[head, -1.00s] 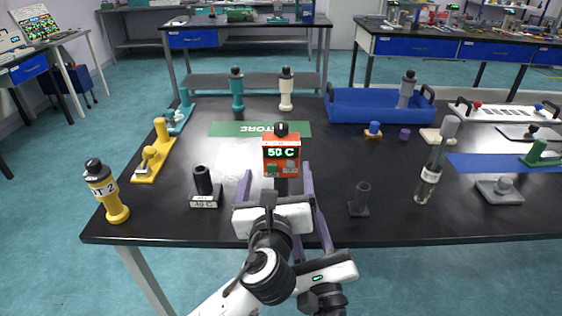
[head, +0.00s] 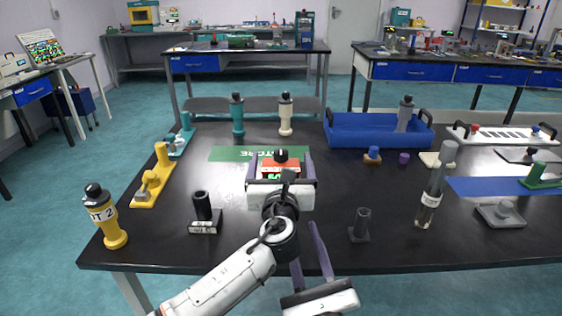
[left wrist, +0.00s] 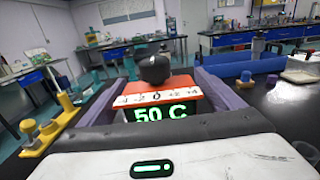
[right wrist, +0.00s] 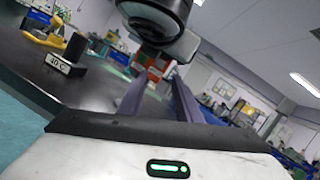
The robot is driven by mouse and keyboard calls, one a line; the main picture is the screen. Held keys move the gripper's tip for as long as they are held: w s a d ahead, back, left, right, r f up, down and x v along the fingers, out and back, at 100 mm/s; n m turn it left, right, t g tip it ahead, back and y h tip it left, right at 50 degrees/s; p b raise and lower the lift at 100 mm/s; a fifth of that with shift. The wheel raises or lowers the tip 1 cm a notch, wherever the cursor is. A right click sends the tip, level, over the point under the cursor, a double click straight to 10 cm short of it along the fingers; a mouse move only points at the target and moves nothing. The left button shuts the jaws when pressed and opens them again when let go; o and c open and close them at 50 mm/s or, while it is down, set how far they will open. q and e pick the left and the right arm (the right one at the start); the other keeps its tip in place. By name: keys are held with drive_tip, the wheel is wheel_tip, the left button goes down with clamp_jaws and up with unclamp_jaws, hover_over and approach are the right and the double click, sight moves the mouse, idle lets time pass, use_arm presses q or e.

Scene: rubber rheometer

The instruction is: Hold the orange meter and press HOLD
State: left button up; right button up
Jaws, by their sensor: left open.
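The orange meter (head: 268,162) stands on the black table in front of the green mat. Its black knob is on top. In the left wrist view the meter (left wrist: 183,84) shows a green "50 C" display, its lower face hidden behind the gripper body. No HOLD button can be made out. My left gripper (head: 280,160) is open, with one purple finger on each side of the meter; contact cannot be seen. My right gripper (head: 305,245) is open and empty at the table's front edge. In the right wrist view the meter (right wrist: 140,80) is partly behind my left arm.
A black holder (head: 203,212) and a yellow "T 2" bottle (head: 104,218) stand left. A grey holder (head: 360,226) and a clear tube (head: 431,195) stand right. A green mat (head: 232,154) and a blue tray (head: 362,133) lie farther back.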

use_arm(q)
drive_tip(key=shift+w, duration=0.2)
drive_tip(key=c, duration=1.3)
use_arm(e)
drive_tip(key=shift+c, duration=0.4)
clamp_jaws()
idle(2.2)
